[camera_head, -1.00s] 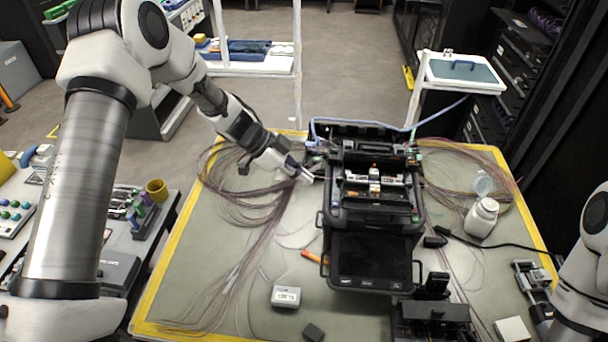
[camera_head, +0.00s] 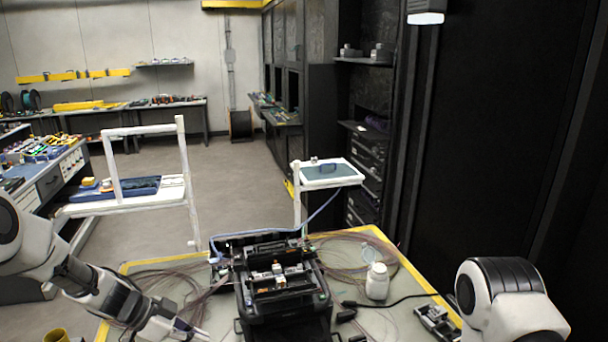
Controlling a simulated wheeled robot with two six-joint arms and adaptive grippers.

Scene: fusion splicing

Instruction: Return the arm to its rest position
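My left arm comes in from the left edge, and its gripper (camera_head: 196,335) points down to the right at the left side of the black fusion splicer (camera_head: 284,305). Its fingertips are small and close to the splicer's side, so I cannot tell whether they are apart. My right arm shows only as a white and black joint at the lower right, and its gripper is outside the picture. The splicer stands on the yellow-edged work table (camera_head: 372,232) with its lid up. The lower part of the splicer is cut off by the bottom edge.
A white bottle (camera_head: 377,282) stands right of the splicer, with a black cable (camera_head: 405,298) beside it. Fibre bundles lie on both sides. A white stand with a tray (camera_head: 326,173) and a white-framed cart (camera_head: 130,195) stand behind. Open floor lies between them.

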